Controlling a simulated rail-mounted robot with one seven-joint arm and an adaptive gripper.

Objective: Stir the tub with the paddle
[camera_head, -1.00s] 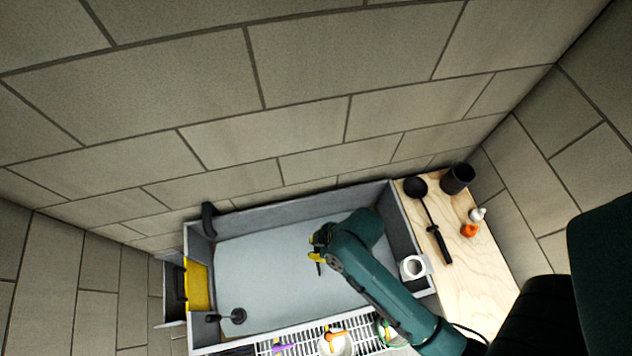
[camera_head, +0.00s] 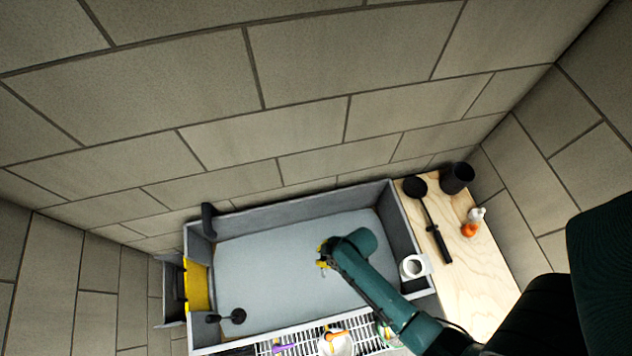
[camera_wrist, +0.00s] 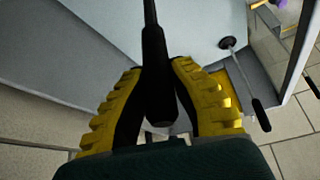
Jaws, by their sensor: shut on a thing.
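The tub (camera_head: 395,235) is a grey rectangular basin with a pale blue-grey surface inside. My gripper (camera_head: 323,258) is over the right-of-centre part of the tub in the head view. In the wrist view my gripper's yellow fingers (camera_wrist: 157,75) are shut on the black handle of the paddle (camera_wrist: 155,45). The dark shaft runs away from the fingers toward the tub. The paddle's lower end is out of the wrist view, and I cannot make out the paddle in the head view.
A black disc-ended tool (camera_head: 236,316) sits at the tub's front left. A wooden board (camera_head: 480,275) at right bears a black ladle (camera_head: 430,215), a dark cup (camera_head: 457,178) and small bottles. A white rack (camera_head: 308,341) holding items lies along the front. Walls stand close behind.

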